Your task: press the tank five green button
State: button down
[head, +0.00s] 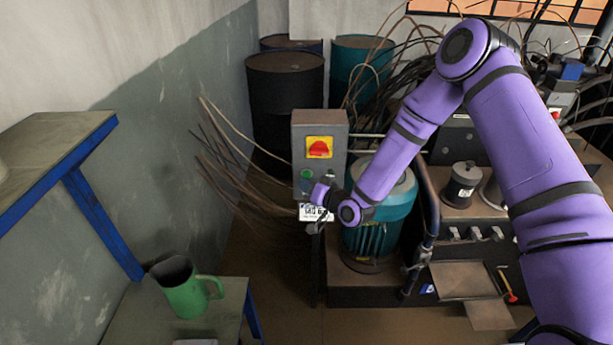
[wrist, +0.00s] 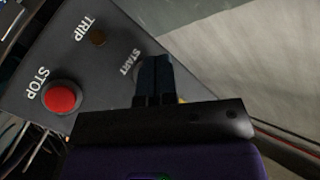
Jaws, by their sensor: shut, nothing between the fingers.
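The grey control box (head: 333,130) stands left of the teal motor in the head view, with a small green button (head: 306,174) low on its face. A white label (head: 313,212) at its lower edge is partly hidden, and I cannot read it surely. In the wrist view the panel (wrist: 105,75) carries a START label (wrist: 124,62). My gripper (wrist: 154,62) is shut and empty there, its fingertips just beside START and over the panel. The fingers hide the green button in that view. In the head view my gripper (head: 319,188) is close to the box; contact cannot be told.
A red STOP button (wrist: 62,96) and a brown TRIP lamp (wrist: 97,38) share the panel. A red rotary switch (head: 319,148) on yellow sits above. The teal motor (head: 372,240) is close on the right, with loose cables (head: 235,165) on the left.

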jog(key=shift+w, duration=0.35)
jog(key=shift+w, duration=0.5)
dwell(0.9)
jog(key=shift+s, duration=0.9)
jog(key=shift+s, duration=0.15)
jog(key=shift+s, duration=2.35)
jog(key=shift+r, duration=0.1)
